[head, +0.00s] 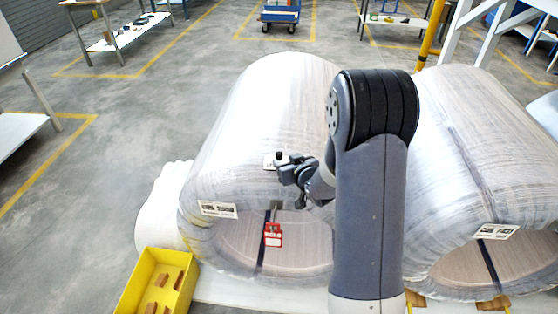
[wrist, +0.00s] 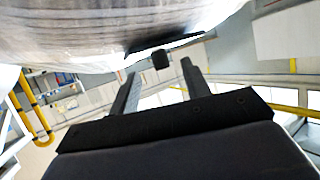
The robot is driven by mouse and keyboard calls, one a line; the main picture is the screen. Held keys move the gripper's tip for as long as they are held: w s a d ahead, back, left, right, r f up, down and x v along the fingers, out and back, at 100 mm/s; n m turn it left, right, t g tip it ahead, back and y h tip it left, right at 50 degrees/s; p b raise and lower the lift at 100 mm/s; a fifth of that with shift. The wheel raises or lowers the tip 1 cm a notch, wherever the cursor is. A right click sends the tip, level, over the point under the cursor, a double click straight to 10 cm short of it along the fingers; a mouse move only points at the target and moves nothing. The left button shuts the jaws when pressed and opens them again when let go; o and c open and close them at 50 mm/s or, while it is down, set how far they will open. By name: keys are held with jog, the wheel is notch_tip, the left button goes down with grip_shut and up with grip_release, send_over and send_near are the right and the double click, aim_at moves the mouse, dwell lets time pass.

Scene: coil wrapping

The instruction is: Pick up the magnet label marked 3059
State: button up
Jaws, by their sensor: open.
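A small white magnet label with a dark knob (head: 270,162) sits on the upper front of the left wrapped coil (head: 265,105). Its number cannot be read. My gripper (head: 287,170) is right beside it in the head view and partly covers it. In the wrist view a label shows nearly edge-on as a dark plate (wrist: 178,42) against the coil, with its black knob (wrist: 160,60) sticking out. My gripper (wrist: 160,70) is open there, its fingers to either side of the knob and apart from it.
A red tag (head: 273,235) hangs at the left coil's opening. White printed labels are on the left coil (head: 218,209) and the right coil (head: 495,232). A yellow bin (head: 137,280) with brown blocks stands at lower left.

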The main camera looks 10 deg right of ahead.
aim_at(281, 156)
jog(key=shift+r+p+x, duration=0.2)
jog(key=shift+p+x, duration=0.4)
jog(key=shift+x, duration=1.5)
jog(key=shift+c, duration=0.3)
grip_shut()
